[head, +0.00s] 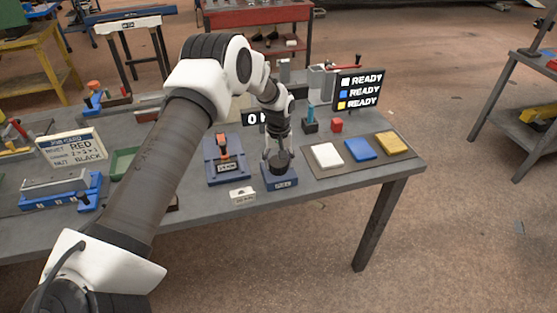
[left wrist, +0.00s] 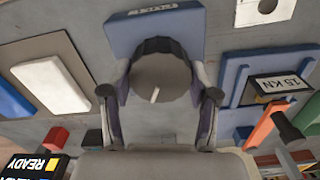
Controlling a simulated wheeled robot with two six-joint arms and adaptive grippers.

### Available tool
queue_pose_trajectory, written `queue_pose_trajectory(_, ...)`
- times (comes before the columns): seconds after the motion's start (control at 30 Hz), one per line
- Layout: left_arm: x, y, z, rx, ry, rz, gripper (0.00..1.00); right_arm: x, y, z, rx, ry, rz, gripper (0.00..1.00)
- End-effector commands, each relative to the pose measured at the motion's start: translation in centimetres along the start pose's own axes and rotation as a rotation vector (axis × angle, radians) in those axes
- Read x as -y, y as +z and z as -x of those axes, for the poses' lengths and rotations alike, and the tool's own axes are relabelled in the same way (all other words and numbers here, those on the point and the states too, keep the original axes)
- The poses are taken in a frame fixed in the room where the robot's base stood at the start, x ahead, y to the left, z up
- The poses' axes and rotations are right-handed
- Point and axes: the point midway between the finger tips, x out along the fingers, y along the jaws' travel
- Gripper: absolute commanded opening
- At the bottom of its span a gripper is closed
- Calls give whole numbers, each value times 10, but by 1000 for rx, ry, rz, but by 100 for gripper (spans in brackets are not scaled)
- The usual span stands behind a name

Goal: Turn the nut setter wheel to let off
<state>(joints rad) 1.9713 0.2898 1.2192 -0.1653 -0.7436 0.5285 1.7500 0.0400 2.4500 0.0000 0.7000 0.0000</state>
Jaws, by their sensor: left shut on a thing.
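The nut setter wheel (head: 279,162) is a dark round knob on a blue base (head: 281,182) near the front of the bench. In the left wrist view the wheel (left wrist: 160,75) shows a grey face with a short white mark pointing toward the lower edge of the picture. My left gripper (head: 278,154) reaches down over it from above. Its fingers (left wrist: 160,93) sit on either side of the wheel, shut on it. My right gripper is not in view.
A blue unit with an orange lever (head: 222,147) stands just left of the wheel. A mat with white (head: 327,156), blue (head: 360,150) and yellow (head: 390,143) pads lies to the right. A READY sign (head: 359,92) stands behind. A small white tag (head: 243,195) lies in front.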

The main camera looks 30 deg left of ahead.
Motion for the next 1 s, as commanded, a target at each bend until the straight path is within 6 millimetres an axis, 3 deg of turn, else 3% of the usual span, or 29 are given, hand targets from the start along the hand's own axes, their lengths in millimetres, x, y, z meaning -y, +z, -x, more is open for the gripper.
queue_pose_trajectory(0.5,2,3,-3,8,-7,383,25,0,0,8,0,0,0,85)
queue_pose_trajectory(1.0,2,3,-3,7,-6,469,26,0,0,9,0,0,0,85)
